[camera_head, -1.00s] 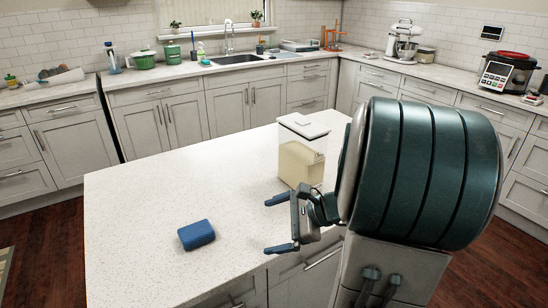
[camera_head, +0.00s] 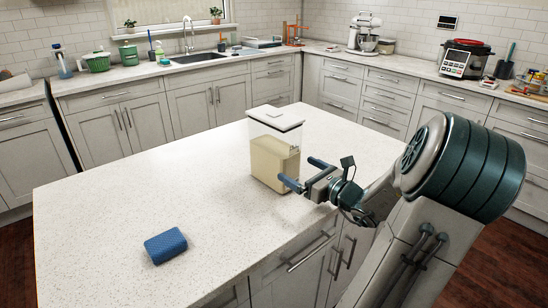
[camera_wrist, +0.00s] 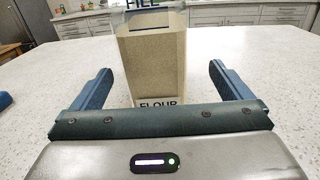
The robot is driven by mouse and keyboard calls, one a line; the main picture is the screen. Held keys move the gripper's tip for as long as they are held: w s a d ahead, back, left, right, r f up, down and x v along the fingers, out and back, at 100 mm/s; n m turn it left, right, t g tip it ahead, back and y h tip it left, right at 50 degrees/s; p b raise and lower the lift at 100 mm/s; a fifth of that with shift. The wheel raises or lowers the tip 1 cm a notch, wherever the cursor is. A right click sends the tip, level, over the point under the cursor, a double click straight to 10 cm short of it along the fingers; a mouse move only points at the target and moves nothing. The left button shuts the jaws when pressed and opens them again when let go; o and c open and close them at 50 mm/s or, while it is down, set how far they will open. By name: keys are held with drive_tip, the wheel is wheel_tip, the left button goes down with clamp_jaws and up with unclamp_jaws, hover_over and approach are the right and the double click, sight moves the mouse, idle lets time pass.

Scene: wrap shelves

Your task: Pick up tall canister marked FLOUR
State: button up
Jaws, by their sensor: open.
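The tall canister marked FLOUR (camera_head: 274,152) stands upright on the island counter. It is clear with a pale lid and pale contents. In the wrist view the canister (camera_wrist: 153,60) stands ahead of my gripper, roughly centred between the fingers and slightly left, with the word FLOUR partly cut off behind the palm. My gripper (camera_head: 303,174) is open and empty, at the canister's right front side. In the head view one finger overlaps the canister's lower right edge; I cannot tell whether it touches. In the wrist view my gripper (camera_wrist: 163,85) has both fingers spread apart.
A blue block-like item (camera_head: 166,246) lies on the island counter (camera_head: 120,200) at the front left. The counter around the canister is otherwise clear. Back counters hold a stand mixer (camera_head: 368,36), a multicooker (camera_head: 465,60) and a green pot (camera_head: 97,62).

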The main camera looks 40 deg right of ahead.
sight(280, 159)
drive_tip(key=w, duration=0.2)
drive_tip(key=w+a, duration=0.1)
drive_tip(key=w, duration=0.4)
drive_tip(key=shift+w+a+r, duration=0.3)
drive_tip(key=shift+a, duration=0.05)
drive_tip(key=c, duration=1.5)
drive_tip(key=shift+r, duration=0.1)
drive_tip(key=c, duration=0.3)
drive_tip(key=shift+r, duration=0.15)
